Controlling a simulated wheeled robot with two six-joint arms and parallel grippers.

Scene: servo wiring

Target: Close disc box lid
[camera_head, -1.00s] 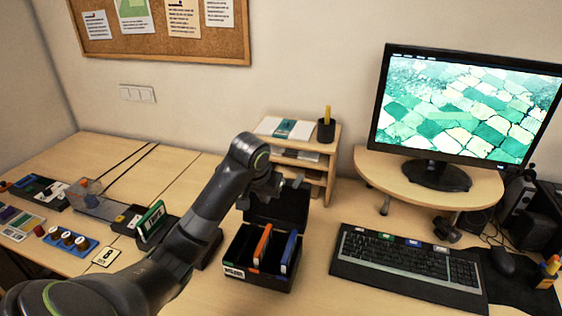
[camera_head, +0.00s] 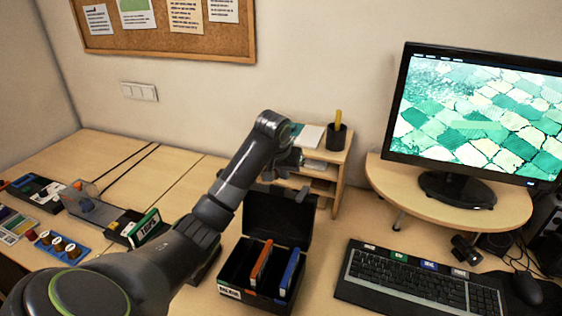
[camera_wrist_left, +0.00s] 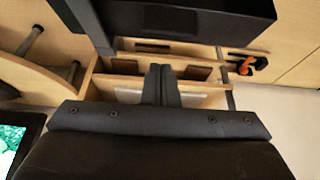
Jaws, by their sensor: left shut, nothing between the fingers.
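The black disc box (camera_head: 230,291) stands on the desk, low in the middle of the head view, with an orange and a blue disc case upright inside. Its black lid (camera_head: 277,218) is open and stands raised at the back of the box. My left gripper (camera_head: 303,193) is shut and empty at the lid's upper edge; I cannot tell whether it touches it. In the left wrist view the shut fingers (camera_wrist_left: 160,85) point at the wooden organizer; a dark slab along the top may be the lid. My right gripper is not in view.
The wooden organizer (camera_head: 345,170) with a pen cup (camera_head: 336,135) stands close behind the lid. The keyboard (camera_head: 420,283) lies right of the box, below the monitor stand (camera_head: 385,185). A green-and-white case (camera_head: 146,228) and small items stand to the left.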

